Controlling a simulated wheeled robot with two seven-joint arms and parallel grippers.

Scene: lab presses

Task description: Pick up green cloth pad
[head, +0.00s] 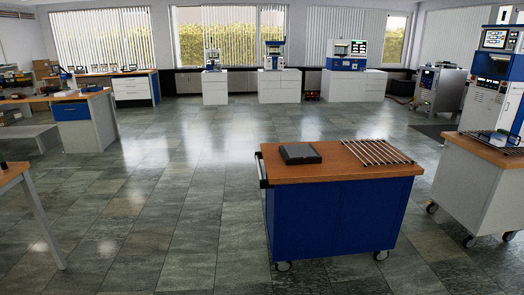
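I cannot make out a green cloth pad in the head view. A dark grey flat block (300,154) lies on the wooden top of a blue wheeled cart (340,216), toward its left side. It looks dark grey, and I cannot tell its material. Neither of my grippers shows in the head view.
A metal rod rack (377,152) lies on the cart top's right side. A white wheeled cabinet (482,185) stands at right, a table (14,173) at left edge. A cluttered bench (88,123) is at back left; machines on white cabinets (280,85) line the back. The tiled floor (190,180) between is clear.

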